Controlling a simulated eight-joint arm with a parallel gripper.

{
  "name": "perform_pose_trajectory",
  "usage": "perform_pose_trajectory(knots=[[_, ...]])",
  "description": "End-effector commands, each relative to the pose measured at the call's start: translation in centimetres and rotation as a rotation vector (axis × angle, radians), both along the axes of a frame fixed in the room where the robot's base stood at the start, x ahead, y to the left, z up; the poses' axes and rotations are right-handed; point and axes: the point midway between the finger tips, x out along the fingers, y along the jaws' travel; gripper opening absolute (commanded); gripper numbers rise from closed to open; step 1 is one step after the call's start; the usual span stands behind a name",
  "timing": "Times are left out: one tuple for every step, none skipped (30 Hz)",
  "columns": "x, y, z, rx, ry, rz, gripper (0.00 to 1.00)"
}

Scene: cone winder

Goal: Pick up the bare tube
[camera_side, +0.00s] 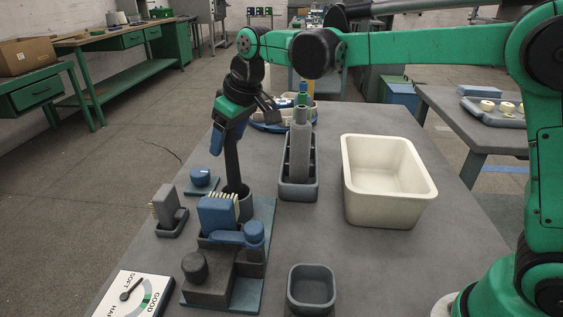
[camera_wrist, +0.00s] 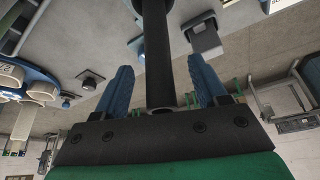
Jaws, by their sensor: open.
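A plain dark tube (camera_side: 232,165), which looks like the bare tube, stands nearly upright with its lower end in a round dark cup (camera_side: 246,207) at the back of the winder. My gripper (camera_side: 226,143) is over its upper part, pointing down. In the wrist view the tube (camera_wrist: 157,50) runs between the two blue fingers of my gripper (camera_wrist: 160,75), with a visible gap on each side. The fingers are open, and the tube's top end is close to the palm.
The winder base (camera_side: 212,285) with a blue brush block (camera_side: 218,213) stands in front. A small grey tray (camera_side: 311,301) is at the front. A dial card (camera_side: 132,294) lies front left.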

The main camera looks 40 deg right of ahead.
Motion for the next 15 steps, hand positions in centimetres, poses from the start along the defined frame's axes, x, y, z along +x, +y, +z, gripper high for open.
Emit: perform_pose_trajectory(knots=[[0.00, 0.00, 0.01, 0.000, 0.000, 0.000, 0.65], [-0.01, 0.00, 0.02, 0.000, 0.000, 0.000, 0.60], [-0.01, 0.00, 0.02, 0.000, 0.000, 0.000, 0.48], [-0.01, 0.00, 0.02, 0.000, 0.000, 0.000, 0.40], [-0.01, 0.00, 0.03, 0.000, 0.000, 0.000, 0.31], [-0.01, -0.01, 0.03, 0.000, 0.000, 0.000, 0.20], [-0.01, -0.01, 0.03, 0.000, 0.000, 0.000, 0.11], [-0.01, -0.01, 0.03, 0.000, 0.000, 0.000, 0.03], [-0.01, -0.02, 0.04, 0.000, 0.000, 0.000, 0.00], [-0.01, -0.02, 0.04, 0.000, 0.000, 0.000, 0.00], [-0.01, -0.02, 0.04, 0.000, 0.000, 0.000, 0.00], [-0.01, -0.02, 0.04, 0.000, 0.000, 0.000, 0.00], [-0.01, -0.02, 0.04, 0.000, 0.000, 0.000, 0.00], [-0.01, -0.02, 0.04, 0.000, 0.000, 0.000, 0.00], [-0.01, -0.02, 0.04, 0.000, 0.000, 0.000, 0.00]])
